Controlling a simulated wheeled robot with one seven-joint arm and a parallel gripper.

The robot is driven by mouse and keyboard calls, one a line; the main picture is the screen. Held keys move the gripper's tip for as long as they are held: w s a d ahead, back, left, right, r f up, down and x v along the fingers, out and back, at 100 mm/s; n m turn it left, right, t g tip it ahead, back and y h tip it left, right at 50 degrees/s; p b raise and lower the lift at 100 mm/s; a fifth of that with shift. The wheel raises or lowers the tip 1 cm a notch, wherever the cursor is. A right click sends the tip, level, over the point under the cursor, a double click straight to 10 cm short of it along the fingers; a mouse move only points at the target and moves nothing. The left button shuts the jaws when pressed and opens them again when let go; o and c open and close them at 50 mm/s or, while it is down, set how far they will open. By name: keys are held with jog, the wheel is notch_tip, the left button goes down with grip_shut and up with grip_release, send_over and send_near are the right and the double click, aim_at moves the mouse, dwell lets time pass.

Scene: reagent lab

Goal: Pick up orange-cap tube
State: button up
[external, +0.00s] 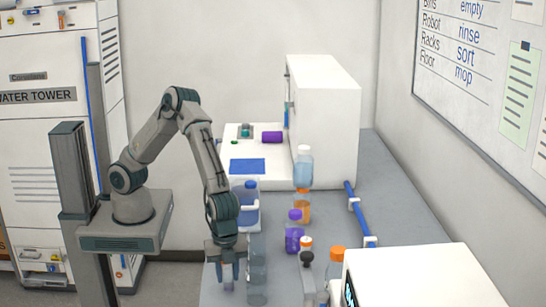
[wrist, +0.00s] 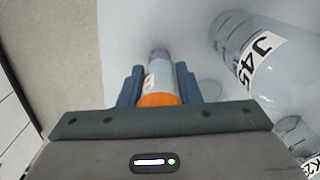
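The orange-cap tube shows in the wrist view, with its orange cap (wrist: 160,99) nearest the camera and its clear body with a white label (wrist: 155,78) running away from it. My gripper (wrist: 157,86) has one blue-grey finger on each side of the tube. I cannot tell whether the fingers touch it or stand slightly apart. In the external view my gripper (external: 228,275) points down low over the grey bench's left front edge. The tube cannot be made out there.
Purple-capped (external: 293,235) and orange-capped bottles (external: 337,256) and a white box (external: 420,280) are farther right.

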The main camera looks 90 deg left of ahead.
jog(key=shift+r, duration=0.1)
dwell(0.3)
jog(key=shift+r, duration=0.55)
notch_tip(320, 180, up, 3)
jog(key=shift+b, duration=0.8)
jog(key=s+d+r, duration=0.1)
jog(key=s+r, duration=0.1)
jog(key=s, duration=0.1)
jog(key=s+d+r+b, duration=0.1)
jog(key=s+r, duration=0.1)
jog(key=s, duration=0.2)
jog(key=s+d+r+b, duration=0.1)
jog(key=s+r, duration=0.1)
jog(key=s, duration=0.2)
jog(key=shift+s+d+r, duration=0.1)
jog(key=shift+s+r, duration=0.05)
jog(key=shift+r, duration=0.25)
jog(key=shift+r, duration=0.1)
